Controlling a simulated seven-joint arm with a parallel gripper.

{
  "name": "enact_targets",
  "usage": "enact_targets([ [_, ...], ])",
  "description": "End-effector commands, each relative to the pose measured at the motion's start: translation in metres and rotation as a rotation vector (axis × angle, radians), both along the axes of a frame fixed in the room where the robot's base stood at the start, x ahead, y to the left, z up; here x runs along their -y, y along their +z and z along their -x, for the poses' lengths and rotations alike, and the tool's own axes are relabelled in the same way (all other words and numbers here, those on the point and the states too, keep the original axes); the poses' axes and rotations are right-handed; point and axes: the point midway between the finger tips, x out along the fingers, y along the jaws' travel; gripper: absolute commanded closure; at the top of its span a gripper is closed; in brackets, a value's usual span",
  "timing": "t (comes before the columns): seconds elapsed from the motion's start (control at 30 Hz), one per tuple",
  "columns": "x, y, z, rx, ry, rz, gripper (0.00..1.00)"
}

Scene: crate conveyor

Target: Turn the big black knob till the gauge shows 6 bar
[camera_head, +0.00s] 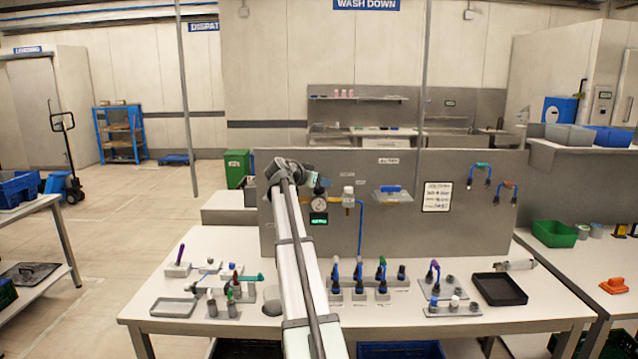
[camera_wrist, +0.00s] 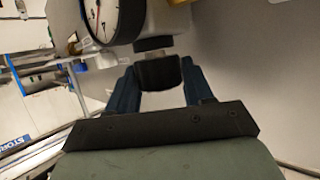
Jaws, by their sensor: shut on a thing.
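The big black knob (camera_wrist: 160,72) sits below a grey valve body in the wrist view. My gripper (camera_wrist: 159,80) has its two blue fingers on either side of the knob, shut on it. The round white gauge (camera_wrist: 115,18) is just above and left of the knob, cut off by the top edge. In the head view the gauge (camera_head: 319,203) is on the grey panel, above a small green display (camera_head: 319,218) too small to read. There my arm and gripper hide the knob.
The grey upright panel (camera_head: 400,240) stands at the back of the white bench (camera_head: 400,318). Several small blue-stemmed valves (camera_head: 359,272) and a black tray (camera_head: 499,289) stand on the bench.

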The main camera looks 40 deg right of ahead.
Motion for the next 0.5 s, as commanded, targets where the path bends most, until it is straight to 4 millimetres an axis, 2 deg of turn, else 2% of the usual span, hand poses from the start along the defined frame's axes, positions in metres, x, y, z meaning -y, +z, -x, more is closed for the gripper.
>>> enact_targets([
  [0.2,0.0003,-0.0012,-0.0014,0.0,-0.089,-0.004,0.79],
  [0.5,0.0,-0.0018,0.0001,0.0,-0.131,-0.005,0.79],
])
